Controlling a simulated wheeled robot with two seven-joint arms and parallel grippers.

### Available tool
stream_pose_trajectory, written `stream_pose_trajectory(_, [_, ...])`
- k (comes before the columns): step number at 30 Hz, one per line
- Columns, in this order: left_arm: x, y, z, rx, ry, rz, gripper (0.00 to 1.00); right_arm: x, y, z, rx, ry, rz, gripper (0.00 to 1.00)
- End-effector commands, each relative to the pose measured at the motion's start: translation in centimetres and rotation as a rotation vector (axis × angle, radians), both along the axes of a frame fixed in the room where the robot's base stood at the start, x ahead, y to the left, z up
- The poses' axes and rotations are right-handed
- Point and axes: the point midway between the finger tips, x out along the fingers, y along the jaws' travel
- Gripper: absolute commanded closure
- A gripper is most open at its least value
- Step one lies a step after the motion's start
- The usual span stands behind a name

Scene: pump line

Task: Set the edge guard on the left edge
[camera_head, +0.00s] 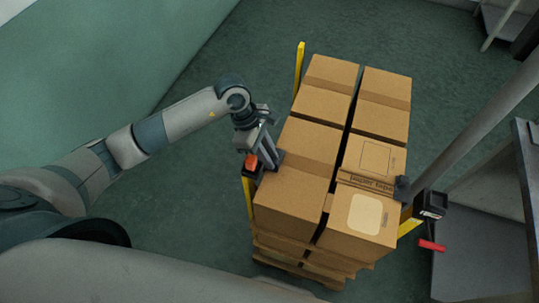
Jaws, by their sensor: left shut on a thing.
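A stack of cardboard boxes (297,191) stands on a wooden pallet (300,268). My left gripper (266,152) is at the top left edge of the stack, beside the front left box. It is shut on a small dark edge guard (276,160), which lies at that edge. The gripper hides part of the guard, and I cannot tell if it is seated fully. A similar dark piece (402,188) is at the right edge of the stack. My right gripper is not seen.
Yellow uprights stand at the back left (299,68) and the left side (249,197). An orange and black part (252,166) is just under my gripper. A black box (431,204) and a red piece (432,245) are at right. The floor left of the stack is clear.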

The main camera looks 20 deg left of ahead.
Motion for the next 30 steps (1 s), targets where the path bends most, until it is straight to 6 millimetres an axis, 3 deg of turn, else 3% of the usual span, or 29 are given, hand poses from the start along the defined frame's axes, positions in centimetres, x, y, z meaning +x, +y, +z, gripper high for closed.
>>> stream_pose_trajectory(19, [0.01,0.00,-0.41,0.000,0.000,-0.001,1.00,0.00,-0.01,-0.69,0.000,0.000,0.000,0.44])
stream_pose_trajectory(20, [0.01,0.00,-0.41,0.000,0.000,-0.001,0.80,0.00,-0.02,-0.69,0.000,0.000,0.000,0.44])
stream_pose_trajectory(22, [0.00,-0.01,-0.40,0.000,0.000,-0.001,0.63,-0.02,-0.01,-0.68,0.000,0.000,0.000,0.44])
stream_pose_trajectory(30, [-0.25,-0.05,-0.53,0.000,0.006,-0.003,0.60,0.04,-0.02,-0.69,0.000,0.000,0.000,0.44])
